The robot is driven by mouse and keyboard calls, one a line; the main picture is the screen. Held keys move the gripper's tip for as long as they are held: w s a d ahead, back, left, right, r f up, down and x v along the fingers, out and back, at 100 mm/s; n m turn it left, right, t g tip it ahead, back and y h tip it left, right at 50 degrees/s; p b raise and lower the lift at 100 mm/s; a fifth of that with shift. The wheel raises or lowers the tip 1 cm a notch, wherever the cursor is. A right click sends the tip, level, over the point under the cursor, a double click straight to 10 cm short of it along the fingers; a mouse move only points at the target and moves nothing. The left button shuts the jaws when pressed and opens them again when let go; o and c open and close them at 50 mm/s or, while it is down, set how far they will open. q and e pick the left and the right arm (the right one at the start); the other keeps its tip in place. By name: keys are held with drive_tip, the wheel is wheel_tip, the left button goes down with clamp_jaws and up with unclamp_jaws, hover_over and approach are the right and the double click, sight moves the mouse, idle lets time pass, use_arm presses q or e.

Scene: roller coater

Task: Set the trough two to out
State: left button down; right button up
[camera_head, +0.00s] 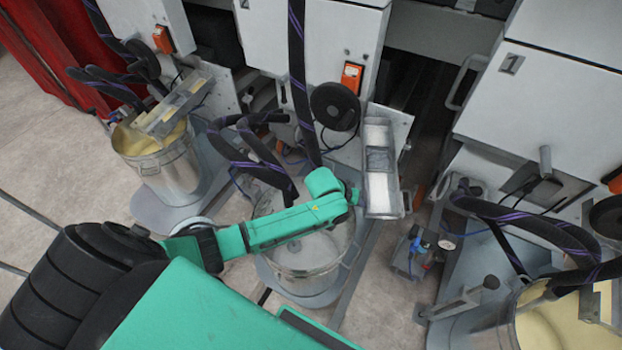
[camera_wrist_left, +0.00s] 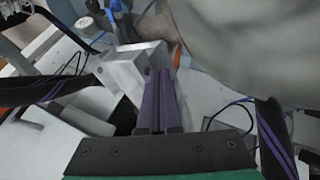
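A metal trough (camera_head: 383,192) with pale inner faces is on the middle machine unit, right of the middle bucket (camera_head: 305,262). I see no number on this unit. The trough's long side runs toward me. My left arm reaches in from the left, and my left gripper (camera_head: 354,194) is at the trough's left side. In the left wrist view the purple-dark fingers (camera_wrist_left: 159,82) lie side by side, shut, with nothing visible between them. Their tips are at a grey metal block (camera_wrist_left: 135,72), apparently part of the trough. I cannot tell if they touch. My right gripper is out of view.
Another trough (camera_head: 172,108) is over the left bucket (camera_head: 160,165). A right bucket (camera_head: 545,322) holds pale yellow liquid, beside a unit marked 1 (camera_head: 511,63). Black-purple hoses (camera_head: 297,80) hang around the middle unit.

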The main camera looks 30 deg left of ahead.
sight(371, 212)
use_arm(q)
drive_tip(key=d, duration=0.3)
drive_tip(key=shift+w+d+f, duration=0.1)
drive_tip(key=shift+w+f, duration=0.05)
drive_tip(key=shift+w, duration=0.2)
drive_tip(key=shift+d, duration=0.25)
drive_tip(key=shift+d, duration=0.15)
drive_tip(key=shift+s, duration=0.1)
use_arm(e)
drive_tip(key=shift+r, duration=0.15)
